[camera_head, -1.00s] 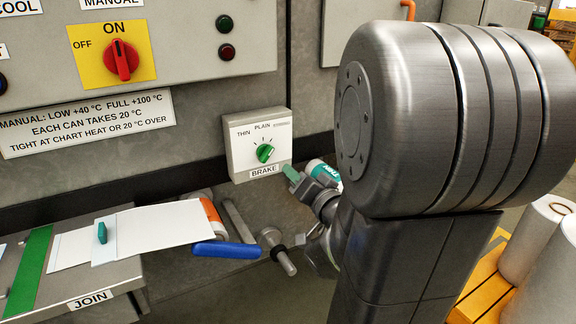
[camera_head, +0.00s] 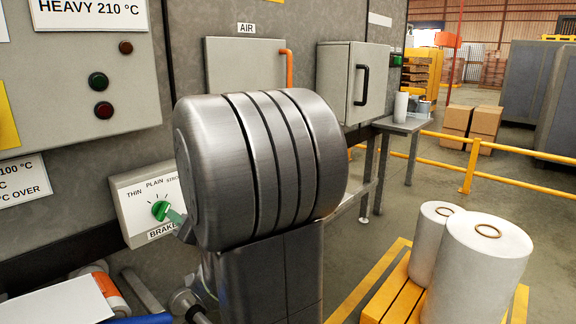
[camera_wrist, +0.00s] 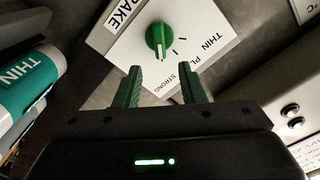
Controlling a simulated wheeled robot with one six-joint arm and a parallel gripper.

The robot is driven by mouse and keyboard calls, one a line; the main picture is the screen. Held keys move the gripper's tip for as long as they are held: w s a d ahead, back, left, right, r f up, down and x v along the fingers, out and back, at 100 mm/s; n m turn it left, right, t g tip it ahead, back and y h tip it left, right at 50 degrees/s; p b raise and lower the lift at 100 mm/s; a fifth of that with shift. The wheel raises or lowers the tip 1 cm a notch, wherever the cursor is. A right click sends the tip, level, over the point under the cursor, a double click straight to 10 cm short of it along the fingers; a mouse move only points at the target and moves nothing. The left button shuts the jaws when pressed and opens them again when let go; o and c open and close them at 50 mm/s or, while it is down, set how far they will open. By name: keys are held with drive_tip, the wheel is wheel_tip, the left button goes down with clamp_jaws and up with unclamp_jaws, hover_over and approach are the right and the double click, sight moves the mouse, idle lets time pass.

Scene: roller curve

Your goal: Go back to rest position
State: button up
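My gripper (camera_wrist: 160,88) is open and empty, its two green fingers apart in the wrist view. They point toward the green knob (camera_wrist: 160,40) on the white brake panel (camera_wrist: 205,68), and the knob shows beyond the gap between them. In the head view one green fingertip (camera_head: 176,217) shows just right of the knob (camera_head: 160,210), in front of the brake panel (camera_head: 128,195). My large grey arm joint hides most of the gripper there. I cannot tell the exact distance between fingers and knob.
A THIN roll (camera_wrist: 28,82) lies left of the gripper in the wrist view. In the head view, white rolls (camera_head: 480,265) stand on a yellow pallet (camera_head: 395,290) at the right. A small table (camera_head: 405,124) and yellow rail (camera_head: 440,140) stand behind. Open floor lies between.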

sight(168, 208)
drive_tip(key=x, duration=0.6)
drive_tip(key=shift+w+a, duration=0.2)
drive_tip(key=shift+a, duration=0.05)
